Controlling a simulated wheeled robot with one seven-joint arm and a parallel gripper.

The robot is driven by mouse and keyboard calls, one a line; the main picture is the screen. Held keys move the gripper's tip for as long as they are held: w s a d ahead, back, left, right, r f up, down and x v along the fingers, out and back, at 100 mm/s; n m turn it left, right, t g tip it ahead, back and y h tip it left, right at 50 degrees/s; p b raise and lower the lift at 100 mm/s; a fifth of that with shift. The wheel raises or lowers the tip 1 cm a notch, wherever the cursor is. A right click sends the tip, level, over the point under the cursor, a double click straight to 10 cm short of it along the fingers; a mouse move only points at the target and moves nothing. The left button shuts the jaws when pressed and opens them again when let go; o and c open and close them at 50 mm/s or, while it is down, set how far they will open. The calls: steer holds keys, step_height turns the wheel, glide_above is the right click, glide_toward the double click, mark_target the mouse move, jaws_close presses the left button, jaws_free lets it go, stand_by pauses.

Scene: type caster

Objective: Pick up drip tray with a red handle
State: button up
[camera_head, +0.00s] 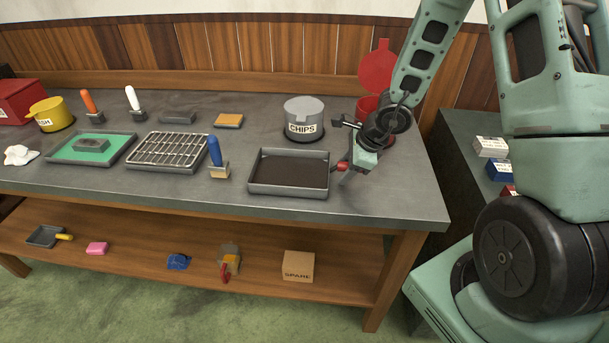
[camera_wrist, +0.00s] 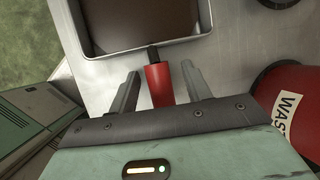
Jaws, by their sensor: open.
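The drip tray (camera_head: 289,172) is a shallow grey tray with a dark inside, lying on the workbench near its right end. In the wrist view its near rim (camera_wrist: 165,49) shows at the top. Its red handle (camera_head: 343,166) sticks out to the right. My gripper (camera_head: 350,152) is at the handle. In the wrist view the red handle (camera_wrist: 159,86) lies between the two open fingers of my gripper (camera_wrist: 160,82), with a gap on each side. Whether the fingers are level with the handle is hard to tell.
A red WASTE bin (camera_wrist: 290,95) with a raised lid (camera_head: 378,66) stands close behind my gripper. A grey CHIPS pot (camera_head: 303,115) stands behind the tray. The bench's front right corner is clear.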

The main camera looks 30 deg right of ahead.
jaws_close()
steer(key=shift+r, duration=0.15)
